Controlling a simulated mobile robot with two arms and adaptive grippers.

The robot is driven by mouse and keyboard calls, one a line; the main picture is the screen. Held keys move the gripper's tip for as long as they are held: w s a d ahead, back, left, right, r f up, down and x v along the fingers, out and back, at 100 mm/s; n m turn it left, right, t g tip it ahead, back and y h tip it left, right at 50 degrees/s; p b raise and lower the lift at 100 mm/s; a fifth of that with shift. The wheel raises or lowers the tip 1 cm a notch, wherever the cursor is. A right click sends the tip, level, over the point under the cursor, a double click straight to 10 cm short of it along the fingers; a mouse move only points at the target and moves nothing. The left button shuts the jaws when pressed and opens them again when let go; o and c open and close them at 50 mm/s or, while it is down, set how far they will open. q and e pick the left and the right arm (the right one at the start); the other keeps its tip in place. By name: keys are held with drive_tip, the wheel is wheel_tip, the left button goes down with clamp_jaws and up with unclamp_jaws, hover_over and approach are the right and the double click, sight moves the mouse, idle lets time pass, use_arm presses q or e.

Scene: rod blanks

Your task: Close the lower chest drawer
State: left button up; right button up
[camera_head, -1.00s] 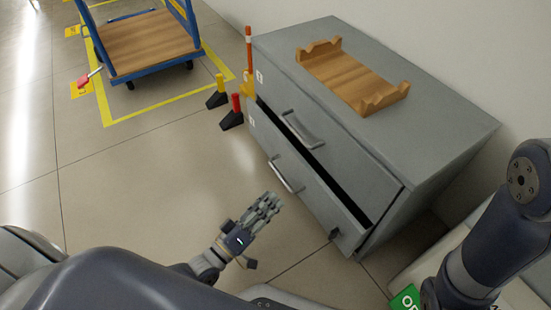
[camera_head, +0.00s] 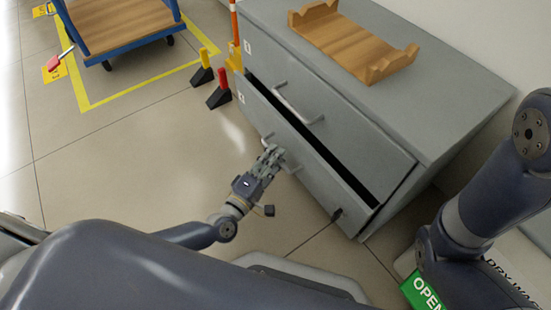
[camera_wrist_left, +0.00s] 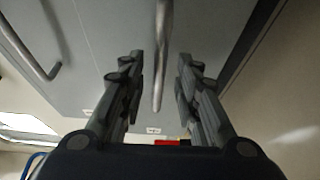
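The grey chest (camera_head: 345,85) has two drawers. The lower drawer (camera_head: 320,180) stands partly open, with a dark gap along its top edge. My left gripper (camera_head: 270,157) is at the lower drawer's handle, which is partly hidden behind the fingers. In the left wrist view the gripper (camera_wrist_left: 157,85) has its fingers spread apart, with the bar handle (camera_wrist_left: 160,60) between them; neither finger clearly touches it. The upper drawer (camera_head: 310,95) looks shut, and its handle (camera_head: 297,106) is in plain view. My right gripper is not in view.
A wooden cradle (camera_head: 352,42) rests on the chest top. A blue cart (camera_head: 120,25) stands at the upper left inside yellow floor lines. Red and yellow wedges (camera_head: 219,90) stand by the chest's far corner. A green OPEN sign (camera_head: 422,291) is at lower right.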

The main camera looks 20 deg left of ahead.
sight(287, 149)
use_arm(q)
drive_tip(key=shift+w+d, duration=0.15)
drive_tip(key=shift+w, duration=0.45)
clamp_jaws()
drive_tip(key=shift+w+d, duration=0.6)
drive_tip(key=shift+w, duration=0.15)
drive_tip(key=shift+w+d, duration=0.55)
drive_tip(key=shift+w, duration=0.2)
drive_tip(key=shift+w+d+r, duration=0.1)
drive_tip(key=shift+w, duration=0.1)
